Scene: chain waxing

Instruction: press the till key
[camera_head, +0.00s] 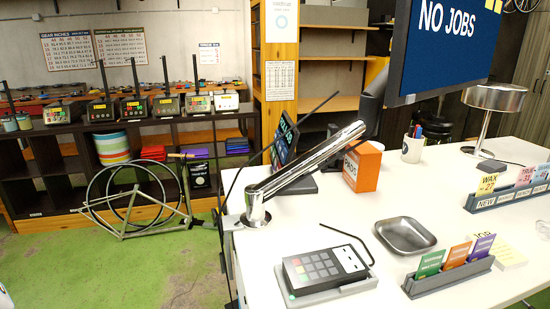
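A dark keypad device (325,268) lies on the white counter (390,285) near its front left. It has rows of small keys, some red and green, and sits on a light grey base. I cannot tell which of its keys is the till key. A dark tilted screen unit (283,143) stands farther back, partly hidden behind a shiny metal arm; its text is only partly readable. My gripper is not in view.
The shiny metal arm (310,160) rises from the counter's left edge behind the keypad. A thin black bent rod (350,238) lies close behind the keypad. A metal tray (405,236), a card holder (448,277) and an orange box (363,167) stand nearby.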

